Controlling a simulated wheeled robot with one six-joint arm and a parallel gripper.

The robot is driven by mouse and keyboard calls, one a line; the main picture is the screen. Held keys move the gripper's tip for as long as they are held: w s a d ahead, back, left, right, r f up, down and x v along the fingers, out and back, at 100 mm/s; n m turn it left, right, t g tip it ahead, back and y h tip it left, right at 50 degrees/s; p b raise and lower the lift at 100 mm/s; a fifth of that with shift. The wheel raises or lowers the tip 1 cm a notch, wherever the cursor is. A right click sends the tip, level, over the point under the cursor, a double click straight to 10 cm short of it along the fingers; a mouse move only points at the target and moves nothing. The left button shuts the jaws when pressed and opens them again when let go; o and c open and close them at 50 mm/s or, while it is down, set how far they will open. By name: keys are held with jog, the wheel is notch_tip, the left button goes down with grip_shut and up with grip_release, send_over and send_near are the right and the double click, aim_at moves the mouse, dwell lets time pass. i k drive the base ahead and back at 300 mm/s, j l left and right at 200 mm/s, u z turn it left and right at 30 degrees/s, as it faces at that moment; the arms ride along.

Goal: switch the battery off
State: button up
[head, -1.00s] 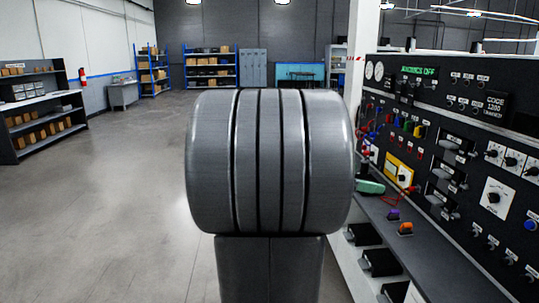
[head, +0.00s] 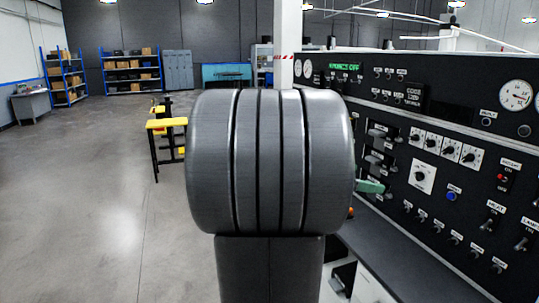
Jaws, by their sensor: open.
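The black control panel (head: 455,150) fills the right side of the head view. It carries several small switches and knobs, among them a red toggle (head: 503,177), a blue button (head: 452,196) and a large knob on a white plate (head: 421,177). Labels are mostly too small to read, so I cannot tell which switch is the battery's. I see nothing held.
A grey ledge (head: 420,265) runs below the panel. A yellow-topped stand (head: 166,123) is on the floor left of my arm. The left floor is clear.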

aim_at(504, 180)
jog(key=z, duration=1.05)
